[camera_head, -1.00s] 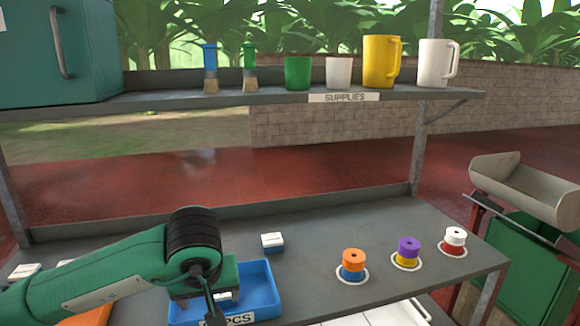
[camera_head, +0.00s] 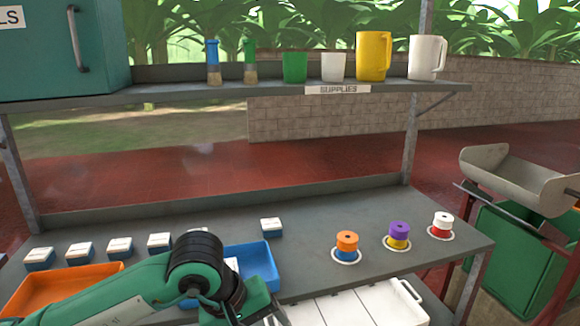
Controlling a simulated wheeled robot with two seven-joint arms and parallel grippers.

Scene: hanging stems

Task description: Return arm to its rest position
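My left arm comes in from the lower left, green with a black ribbed wrist joint. My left gripper (camera_head: 268,314) is at the bottom edge, in front of the blue tray (camera_head: 262,262), and is partly cut off by the frame. Whether its fingers are open or shut cannot be told, and I see nothing clearly held. The arm covers much of the blue tray and part of the orange tray (camera_head: 62,285). My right gripper does not show.
Several small blue-and-white boxes (camera_head: 80,252) stand behind the trays. Stacked coloured spools (camera_head: 347,246) sit on white rings at the right. A shelf (camera_head: 200,93) with cups and brushes hangs above the bench.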

